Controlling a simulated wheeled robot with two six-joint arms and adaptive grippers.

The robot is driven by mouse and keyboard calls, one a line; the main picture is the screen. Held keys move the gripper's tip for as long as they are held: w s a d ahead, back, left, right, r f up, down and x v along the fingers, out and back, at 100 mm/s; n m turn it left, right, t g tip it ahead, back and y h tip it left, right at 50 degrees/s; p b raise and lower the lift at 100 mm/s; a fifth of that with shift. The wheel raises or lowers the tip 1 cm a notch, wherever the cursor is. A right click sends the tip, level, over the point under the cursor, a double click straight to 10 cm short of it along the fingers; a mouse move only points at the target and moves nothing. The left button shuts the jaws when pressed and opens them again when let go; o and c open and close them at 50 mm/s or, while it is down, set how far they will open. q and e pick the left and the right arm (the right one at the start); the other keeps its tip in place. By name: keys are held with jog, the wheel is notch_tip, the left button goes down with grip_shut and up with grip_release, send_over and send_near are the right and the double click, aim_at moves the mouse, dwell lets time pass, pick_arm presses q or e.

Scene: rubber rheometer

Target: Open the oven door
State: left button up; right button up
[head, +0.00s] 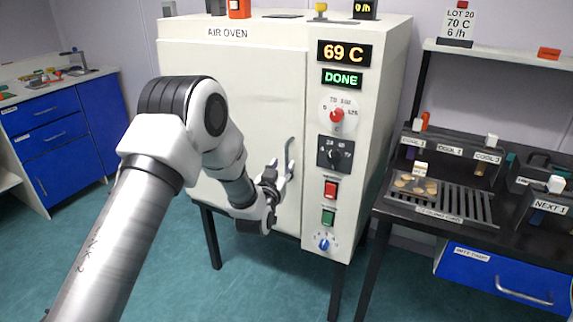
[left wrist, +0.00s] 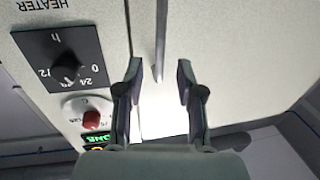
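The white air oven (head: 378,110) stands on dark legs, and its door (head: 245,95) is closed. The door has a grey vertical bar handle (head: 291,155) near its right edge. My left gripper (head: 279,176) is at the door front, close to the handle's lower part. In the left wrist view, the left gripper (left wrist: 159,75) is open, its two fingers spread. The handle (left wrist: 161,38) lines up between the fingertips there; no finger is visibly closed on it. I cannot tell whether any finger touches the door. My right gripper is not in view.
The oven's control panel, with a red knob (head: 337,115), black timer dial (head: 334,153) and switches, lies right of the handle. A dark bench (head: 392,206) with a rack and trays stands at right. Blue cabinets (head: 60,145) stand at left. Floor before the oven is clear.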

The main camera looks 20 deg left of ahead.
aim_at(286, 160)
pick_arm(q)
jog(key=w, duration=0.3)
jog(key=w+a, duration=0.1)
jog(key=w, duration=0.1)
jog(key=shift+w+f, duration=0.1)
jog(key=shift+w, duration=0.05)
grip_shut()
